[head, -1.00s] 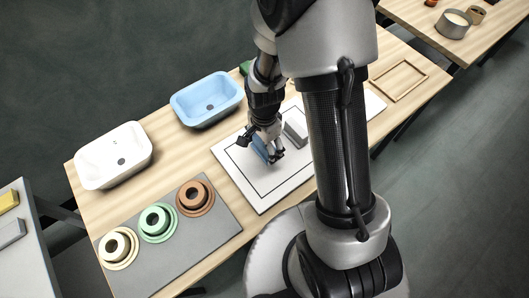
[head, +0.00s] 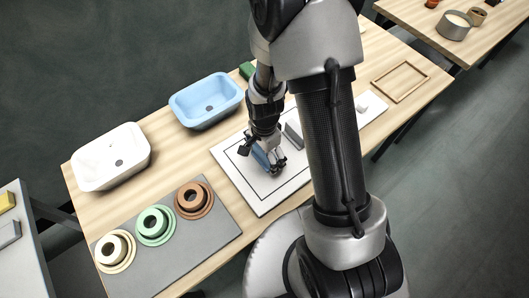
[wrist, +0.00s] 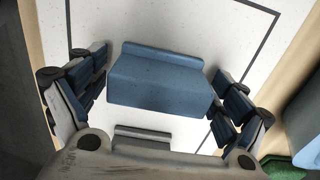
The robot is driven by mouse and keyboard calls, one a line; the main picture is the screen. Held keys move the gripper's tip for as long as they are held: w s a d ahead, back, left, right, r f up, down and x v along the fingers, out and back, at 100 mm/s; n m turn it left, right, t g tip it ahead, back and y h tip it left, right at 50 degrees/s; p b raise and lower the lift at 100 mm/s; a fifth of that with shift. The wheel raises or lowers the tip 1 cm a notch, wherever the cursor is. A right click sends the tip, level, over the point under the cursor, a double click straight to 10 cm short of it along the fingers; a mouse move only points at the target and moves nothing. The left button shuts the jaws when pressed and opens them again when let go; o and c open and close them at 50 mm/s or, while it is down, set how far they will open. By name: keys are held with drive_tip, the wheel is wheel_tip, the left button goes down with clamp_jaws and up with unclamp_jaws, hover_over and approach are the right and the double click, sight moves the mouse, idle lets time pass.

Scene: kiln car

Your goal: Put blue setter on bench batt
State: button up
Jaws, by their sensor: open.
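The blue setter (wrist: 160,80) is a blue block with a raised ledge along one side. It sits between the two spread fingers of my gripper (wrist: 160,95), with little or no gap at each side. In the head view the setter (head: 261,157) is low at the white bench batt (head: 238,183), inside its black outline, partly hidden by my gripper (head: 267,166). It appears to rest on the batt, though its underside is hidden. My gripper is open around it.
A grey block (head: 294,133) stands on the batt behind my gripper. A blue basin (head: 206,99) and white basin (head: 112,156) stand to the left. A grey board (head: 215,237) holds several ringed pieces. A wooden frame (head: 400,80) lies at the right.

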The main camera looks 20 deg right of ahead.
idle(0.3)
drive_tip(key=s+r+n+t+p, duration=0.1)
drive_tip(key=s+r+n+p, duration=0.15)
drive_tip(key=r, duration=1.15)
drive_tip(key=s+r+n+t+p, duration=0.15)
drive_tip(key=r+n, duration=0.25)
drive_tip(key=r, duration=1)
drive_tip(key=s+r+n+t, duration=0.2)
drive_tip(key=s+r+n, duration=0.6)
drive_tip(key=s, duration=0.3)
drive_tip(key=shift+d+r, duration=0.1)
drive_tip(key=shift+d, duration=0.05)
